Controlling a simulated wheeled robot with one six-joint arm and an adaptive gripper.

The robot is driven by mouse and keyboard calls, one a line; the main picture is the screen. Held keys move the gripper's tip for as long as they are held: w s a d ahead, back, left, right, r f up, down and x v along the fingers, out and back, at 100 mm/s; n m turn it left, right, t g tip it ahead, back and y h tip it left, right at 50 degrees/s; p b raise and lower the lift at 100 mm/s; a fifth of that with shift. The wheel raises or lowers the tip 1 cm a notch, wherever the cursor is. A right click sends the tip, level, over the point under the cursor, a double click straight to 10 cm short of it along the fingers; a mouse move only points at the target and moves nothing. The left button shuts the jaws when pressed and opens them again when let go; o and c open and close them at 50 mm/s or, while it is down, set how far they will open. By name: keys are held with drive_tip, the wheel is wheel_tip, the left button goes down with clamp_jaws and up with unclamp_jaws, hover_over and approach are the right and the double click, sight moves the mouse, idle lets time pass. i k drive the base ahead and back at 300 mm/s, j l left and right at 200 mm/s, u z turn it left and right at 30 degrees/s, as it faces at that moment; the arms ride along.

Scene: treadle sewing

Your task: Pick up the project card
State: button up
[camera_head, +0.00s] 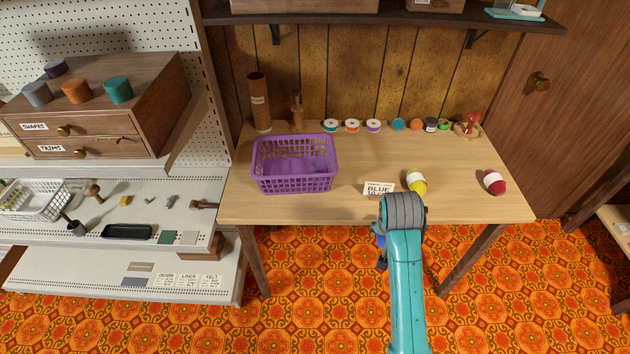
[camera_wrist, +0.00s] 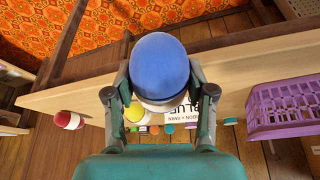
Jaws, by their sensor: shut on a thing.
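The project card (camera_head: 378,188) is white with dark lettering that includes "BLUE". It stands near the front edge of the wooden table, and in the wrist view the card (camera_wrist: 184,116) shows partly hidden behind a blue rounded thing. My gripper (camera_wrist: 160,76) is shut on that blue rounded thing (camera_wrist: 160,62), which has a white band and looks like a ball of yarn. In the head view my arm hides most of the gripper; a bit of blue (camera_head: 381,262) shows beside it, in front of the table edge. The card is not between the fingers.
A purple basket (camera_head: 295,187) stands left of the card. A yellow yarn ball (camera_head: 416,182) is just right of it, and a red one (camera_head: 494,182) farther right. Several spools line the table's back. A white shelf (camera_head: 100,238) stands at left.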

sight(375, 190)
drive_tip(key=i+j+u, duration=0.15)
drive_tip(key=j, duration=0.2)
drive_tip(key=i+j+u, duration=0.1)
drive_tip(key=j, duration=0.2)
drive_tip(key=i+j+u, duration=0.15)
drive_tip(key=j, duration=0.15)
drive_tip(key=i+j+z, duration=0.2)
drive_tip(key=i+j, duration=0.2)
drive_tip(key=j, duration=0.25)
